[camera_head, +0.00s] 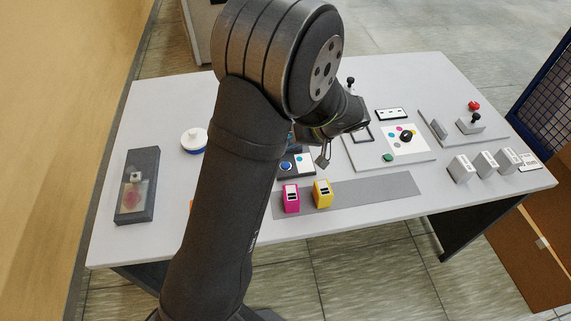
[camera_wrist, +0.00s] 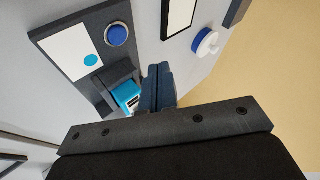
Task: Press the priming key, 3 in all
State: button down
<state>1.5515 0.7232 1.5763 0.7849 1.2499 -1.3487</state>
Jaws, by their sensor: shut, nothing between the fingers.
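A round blue button (camera_head: 286,165), likely the priming key, sits on a dark panel (camera_head: 296,173) near the middle of the table, partly hidden behind my arm. In the wrist view the blue button (camera_wrist: 117,34) is at the upper left, beside a white label with a cyan dot (camera_wrist: 90,60). No lettering is readable. My gripper (camera_head: 324,158) is shut and empty, to the right of the button and apart from it in the head view. Its closed fingers (camera_wrist: 158,86) point toward the panel in the wrist view, beside a cyan cartridge (camera_wrist: 126,95).
Magenta (camera_head: 291,198) and yellow (camera_head: 323,193) cartridges stand on a grey strip in front. A green button (camera_head: 388,157) and black knob (camera_head: 406,136) are on a plate to the right. A white round cap (camera_head: 194,140) is left. Several white blocks (camera_head: 461,168) stand at right.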

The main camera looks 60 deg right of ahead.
notch_tip(320, 180, up, 4)
jog(key=m+h, duration=0.1)
jog(key=m, duration=0.6)
jog(key=m+h, duration=0.1)
jog(key=m, duration=0.6)
jog(key=m+g+h, duration=0.1)
jog(key=m, duration=0.5)
jog(key=shift+w+a+f+m+h, duration=0.2)
jog(key=shift+m+h, duration=0.1)
jog(key=shift+m, duration=0.1)
jog(key=shift+f, duration=4.4)
jog(key=shift+f, duration=0.15)
jog(key=shift+f, duration=0.3)
